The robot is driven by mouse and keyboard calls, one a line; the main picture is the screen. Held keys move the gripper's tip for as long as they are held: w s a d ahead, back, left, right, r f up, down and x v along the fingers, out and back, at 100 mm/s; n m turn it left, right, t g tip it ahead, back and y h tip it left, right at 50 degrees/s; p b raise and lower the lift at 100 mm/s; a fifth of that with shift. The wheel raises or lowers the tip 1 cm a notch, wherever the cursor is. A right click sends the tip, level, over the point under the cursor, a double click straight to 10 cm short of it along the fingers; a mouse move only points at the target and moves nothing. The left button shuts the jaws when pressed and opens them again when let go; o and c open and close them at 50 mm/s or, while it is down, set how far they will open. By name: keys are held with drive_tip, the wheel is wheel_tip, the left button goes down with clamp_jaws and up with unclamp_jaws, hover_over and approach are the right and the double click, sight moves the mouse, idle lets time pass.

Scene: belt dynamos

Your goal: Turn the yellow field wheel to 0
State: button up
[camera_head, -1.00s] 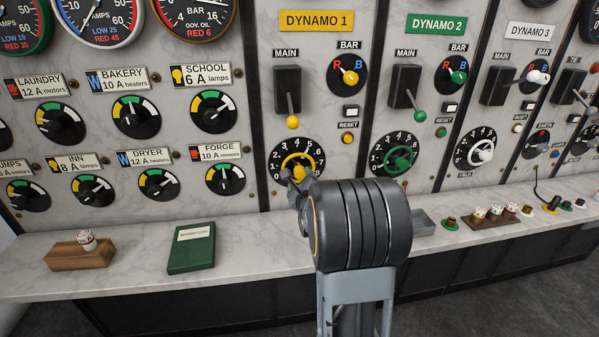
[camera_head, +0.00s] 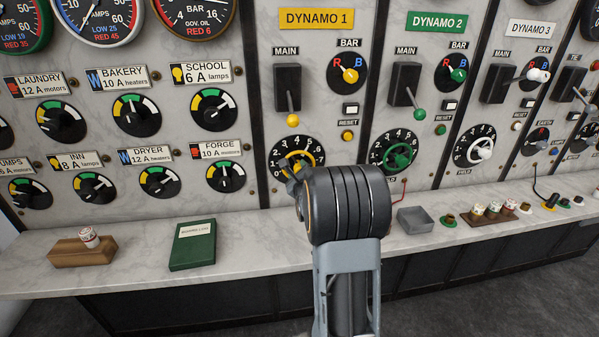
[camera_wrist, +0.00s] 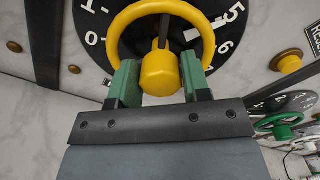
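The yellow field wheel (camera_head: 299,163) is on the DYNAMO 1 panel, over a black dial numbered from 0 at lower left round the top. In the head view my arm covers its lower part. The wrist view shows the yellow wheel (camera_wrist: 205,28) close up, with its round knob at the rim nearest my gripper. My gripper (camera_wrist: 160,80) has one green finger on each side of this knob, both close against it, and looks shut on it. In the head view my gripper (camera_head: 294,180) is at the wheel's lower left, mostly hidden. The wheel's exact reading is unclear.
The green wheel (camera_head: 400,156) and white wheel (camera_head: 481,148) are to the right. A yellow-tipped MAIN lever (camera_head: 293,119) hangs above the yellow wheel.

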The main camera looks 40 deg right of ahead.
drive_tip(key=c, duration=0.5)
drive_tip(key=shift+f+b, duration=0.1)
drive_tip(key=shift+b, duration=0.2)
